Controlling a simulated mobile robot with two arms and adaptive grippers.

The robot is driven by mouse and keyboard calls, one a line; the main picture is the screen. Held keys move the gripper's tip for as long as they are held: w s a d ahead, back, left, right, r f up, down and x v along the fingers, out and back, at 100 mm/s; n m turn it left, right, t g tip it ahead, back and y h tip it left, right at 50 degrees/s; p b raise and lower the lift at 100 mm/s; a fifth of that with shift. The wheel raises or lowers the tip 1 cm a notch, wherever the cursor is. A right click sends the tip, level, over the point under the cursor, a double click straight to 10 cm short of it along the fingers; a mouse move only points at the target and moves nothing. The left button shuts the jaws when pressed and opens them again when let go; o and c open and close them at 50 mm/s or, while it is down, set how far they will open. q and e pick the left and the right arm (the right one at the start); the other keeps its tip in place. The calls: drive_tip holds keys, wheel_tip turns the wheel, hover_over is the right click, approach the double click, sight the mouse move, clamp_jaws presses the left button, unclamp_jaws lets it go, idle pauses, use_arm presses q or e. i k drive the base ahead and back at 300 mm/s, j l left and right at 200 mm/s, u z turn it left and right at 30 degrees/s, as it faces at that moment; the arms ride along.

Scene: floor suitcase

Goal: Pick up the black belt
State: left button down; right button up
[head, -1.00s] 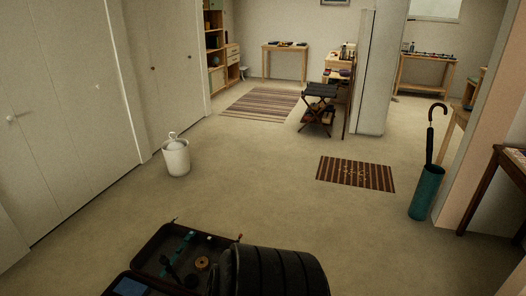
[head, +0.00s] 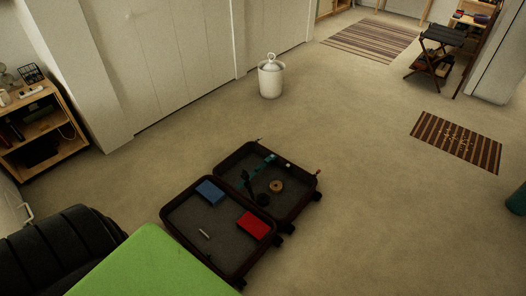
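An open dark suitcase (head: 172,218) lies flat on the carpet in the middle of the head view, with two shallow halves. In its far half, a slender black item (head: 247,184) lies beside a teal object (head: 267,161) and a round tan item (head: 276,186); I cannot tell whether the black item is the belt. The near half holds a blue item (head: 210,192), a red item (head: 253,225) and a small pale stick (head: 204,234). Neither of my grippers is in view.
A green flat surface (head: 150,268) borders the suitcase at the lower left. A wooden shelf (head: 45,122) stands at the left wall and a white lidded bin (head: 271,80) behind the suitcase. Carpet to the right is clear up to a striped mat (head: 457,142).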

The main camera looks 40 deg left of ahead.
sight(262, 199)
drive_tip(key=u, duration=2)
drive_tip(key=i+l+u, duration=0.15)
drive_tip(key=l+u, duration=0.25)
drive_tip(key=i+l+u, duration=0.1)
drive_tip(key=l+u, duration=0.3)
drive_tip(key=l, duration=0.15)
drive_tip(key=l+u, duration=0.4)
drive_tip(key=k+l+u, duration=0.1)
drive_tip(key=l+u, duration=0.3)
drive_tip(key=l, duration=0.25)
